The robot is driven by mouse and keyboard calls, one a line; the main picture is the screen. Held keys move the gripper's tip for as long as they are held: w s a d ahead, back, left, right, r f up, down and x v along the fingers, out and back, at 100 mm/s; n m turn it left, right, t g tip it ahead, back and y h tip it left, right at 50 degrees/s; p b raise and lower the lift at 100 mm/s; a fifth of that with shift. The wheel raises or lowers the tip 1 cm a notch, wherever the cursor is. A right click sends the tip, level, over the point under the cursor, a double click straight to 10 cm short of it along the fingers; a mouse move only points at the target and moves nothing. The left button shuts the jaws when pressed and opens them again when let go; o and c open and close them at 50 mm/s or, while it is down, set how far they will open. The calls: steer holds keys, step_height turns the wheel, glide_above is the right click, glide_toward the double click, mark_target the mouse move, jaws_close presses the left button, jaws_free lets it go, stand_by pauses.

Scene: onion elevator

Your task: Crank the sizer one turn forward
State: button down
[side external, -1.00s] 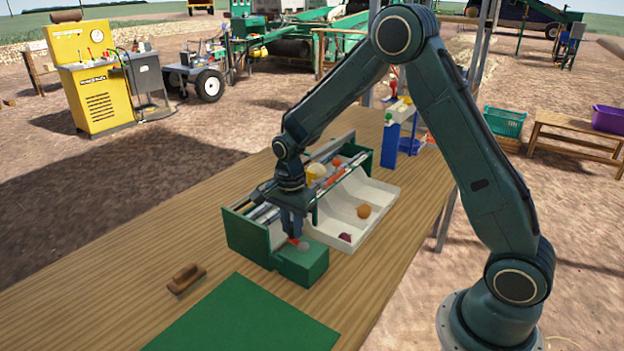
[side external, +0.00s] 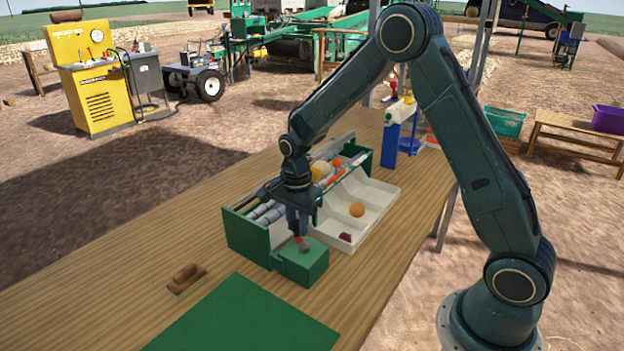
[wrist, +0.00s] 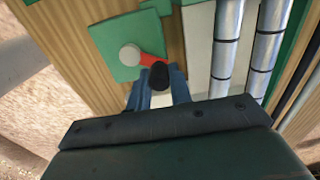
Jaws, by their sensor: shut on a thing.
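The sizer (side external: 247,232) is a green-sided box with grey rollers, standing on the wooden table. A green block (side external: 303,268) at its near end carries the crank. In the wrist view the crank (wrist: 151,60) shows a grey round hub, a short red arm and a black knob (wrist: 159,75). My gripper (side external: 299,236) points down over the green block. In the wrist view its blue fingertips (wrist: 158,90) are shut on the crank's knob, which lies to the lower right of the hub there. The fingers partly hide the crank in the side view.
White trays (side external: 372,205) beside the sizer hold an orange ball (side external: 357,209) and a dark red one (side external: 345,237). More round produce lies on the rollers. A wooden-backed brush (side external: 186,278) and a green mat (side external: 245,318) lie nearer on the table. A blue stand (side external: 392,140) is behind.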

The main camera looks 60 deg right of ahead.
steer(key=shift+s, duration=0.3)
steer(key=shift+s+d, duration=0.35)
steer(key=shift+s+d+f, duration=0.1)
steer(key=shift+s, duration=0.1)
steer(key=shift+s+d, duration=0.2)
steer(key=shift+s, duration=0.25)
stand_by(0.5)
